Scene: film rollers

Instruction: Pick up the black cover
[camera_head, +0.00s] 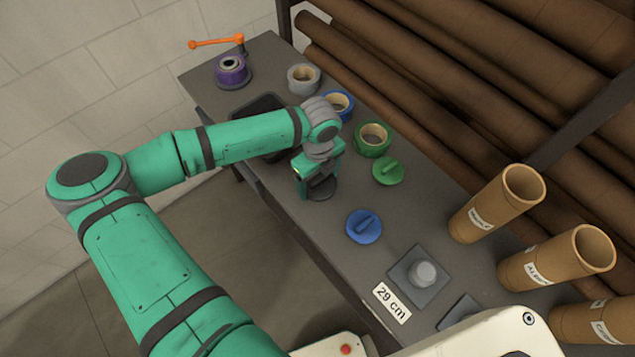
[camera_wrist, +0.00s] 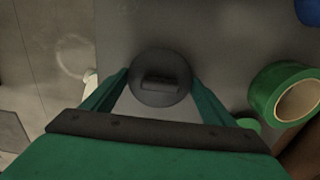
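The black cover (camera_head: 324,190) is a dark round disc lying on the grey table, partly hidden by my gripper in the head view. In the wrist view the black cover (camera_wrist: 160,92) shows a raised bar handle across its middle. My gripper (camera_head: 313,187) points down at the cover. In the wrist view my gripper (camera_wrist: 160,76) has its two green fingers wide apart, one at each side of the disc. The handle between them is not clasped. Whether the fingertips touch the disc's rim cannot be told.
A blue cover (camera_head: 364,227) and a green cover (camera_head: 388,171) lie nearby. Purple, grey, blue and green tape rolls (camera_head: 373,138) line the table's far part. Cardboard tubes (camera_head: 497,203) stand at the right. A square plate with a knob (camera_head: 421,277) and a "29 cm" label (camera_head: 391,303) are nearer.

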